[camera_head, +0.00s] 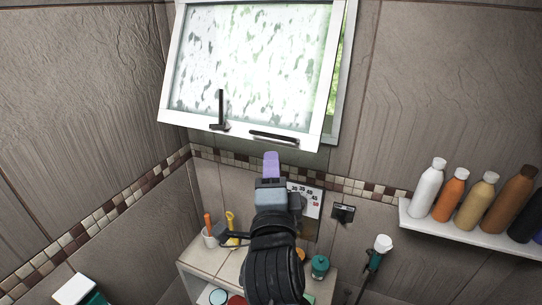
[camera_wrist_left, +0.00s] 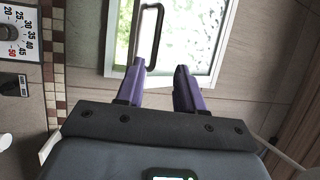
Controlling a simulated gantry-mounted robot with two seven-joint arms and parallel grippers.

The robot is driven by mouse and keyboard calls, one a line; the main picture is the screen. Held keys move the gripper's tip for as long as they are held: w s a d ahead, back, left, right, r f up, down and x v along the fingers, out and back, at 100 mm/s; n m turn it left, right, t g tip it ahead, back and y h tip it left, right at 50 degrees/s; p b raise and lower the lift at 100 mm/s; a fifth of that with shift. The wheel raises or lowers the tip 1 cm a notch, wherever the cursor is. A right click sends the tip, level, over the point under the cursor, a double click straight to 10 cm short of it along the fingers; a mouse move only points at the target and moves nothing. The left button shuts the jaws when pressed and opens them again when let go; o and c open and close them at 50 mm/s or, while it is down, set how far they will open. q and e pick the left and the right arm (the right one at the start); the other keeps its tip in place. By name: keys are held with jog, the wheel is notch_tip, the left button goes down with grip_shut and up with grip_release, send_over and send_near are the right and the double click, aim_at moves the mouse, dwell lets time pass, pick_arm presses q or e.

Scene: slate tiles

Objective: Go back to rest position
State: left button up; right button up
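My left gripper (camera_head: 271,158) reaches up from the bottom middle in the head view, its purple fingertips just below the lower edge of the window. In the left wrist view its two purple fingers (camera_wrist_left: 162,76) stand apart with nothing between them. The window sash (camera_head: 165,105) has a white frame and frosted pane and is tilted away from its outer frame. A dark handle (camera_head: 220,108) is on its lower rail. In the left wrist view a dark looped handle (camera_wrist_left: 152,10) appears beside one fingertip; I cannot tell whether they touch. My right gripper is not in view.
A white shelf (camera_head: 470,238) with several bottles is on the right wall. A cabinet (camera_head: 205,258) holding cups and tools stands below the window. A dial panel (camera_head: 312,205) and a small dark holder (camera_head: 343,213) are on the back wall.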

pick_arm(q)
jog(key=s+a+f+n+g+p, duration=0.1)
jog(key=s+a+f+g, duration=0.25)
jog(key=f, duration=0.85)
jog(key=s+a+f+n+g+p, duration=0.1)
jog(key=s+a+f+g+p, duration=0.25)
jog(key=f, duration=0.85)
jog(key=s+a+f+n+g, duration=0.15)
jog(key=s+a+f, duration=0.3)
jog(key=f, duration=0.65)
jog(key=s+a+f+n+g+p, duration=0.1)
jog(key=s+a+f+n+g, duration=0.2)
jog(key=s, duration=0.4)
jog(key=s+a+f+g+p, duration=0.1)
jog(key=s+a+f+g, duration=0.1)
jog(key=s+a+f, duration=0.35)
jog(key=s+a+r+n+g, duration=0.3)
jog(key=s+r+n, duration=0.2)
jog(key=s+n, duration=0.3)
jog(key=shift+s+r+n, duration=0.25)
jog(key=shift+s+n, duration=0.05)
jog(key=shift+n, duration=0.05)
